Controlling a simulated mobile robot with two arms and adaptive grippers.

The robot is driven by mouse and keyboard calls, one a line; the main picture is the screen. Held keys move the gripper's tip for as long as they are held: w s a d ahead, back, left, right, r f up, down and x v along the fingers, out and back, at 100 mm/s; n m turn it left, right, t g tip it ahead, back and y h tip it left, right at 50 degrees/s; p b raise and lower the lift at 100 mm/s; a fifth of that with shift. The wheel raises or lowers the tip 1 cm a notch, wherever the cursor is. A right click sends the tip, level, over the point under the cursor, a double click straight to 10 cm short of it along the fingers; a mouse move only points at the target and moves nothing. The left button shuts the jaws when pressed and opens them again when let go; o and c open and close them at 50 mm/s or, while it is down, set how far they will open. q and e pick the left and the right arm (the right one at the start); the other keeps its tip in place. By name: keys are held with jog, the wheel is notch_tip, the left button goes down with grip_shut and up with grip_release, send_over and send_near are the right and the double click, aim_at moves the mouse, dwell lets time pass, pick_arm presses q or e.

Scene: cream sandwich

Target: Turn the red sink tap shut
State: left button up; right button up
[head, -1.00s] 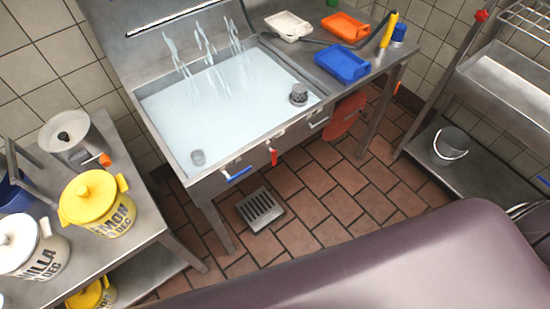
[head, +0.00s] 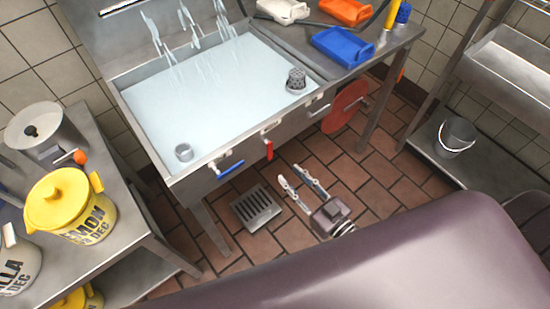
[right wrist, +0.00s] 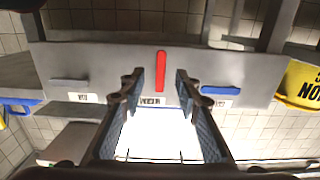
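The red sink tap (head: 269,150) is on the front panel of the sink (head: 205,200), with its lever hanging down. In the right wrist view the same red lever (right wrist: 160,71) stands upright in the picture, just beyond the fingertips. My right gripper (head: 290,176) is below and in front of the tap in the head view. Its fingers (right wrist: 157,76) are apart, with nothing between them, and the red lever shows slightly beyond the gap, apart from them. The left gripper is not in view.
Water streams fall into the full basin (head: 215,95). A floor drain (head: 255,208) lies below. A table with a yellow pot (head: 65,200) stands left, and a shelf with a bucket (head: 456,137) right.

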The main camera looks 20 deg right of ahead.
aim_at(271, 154)
jog(key=x, duration=0.3)
jog(key=r+p+x, duration=0.1)
jog(key=x, duration=0.2)
jog(key=shift+w+a+r, duration=0.15)
jog(key=shift+w+a, duration=0.05)
jog(key=shift+w, duration=0.1)
jog(key=shift+w+a, duration=0.2)
jog(key=shift+w, duration=0.45)
grip_shut()
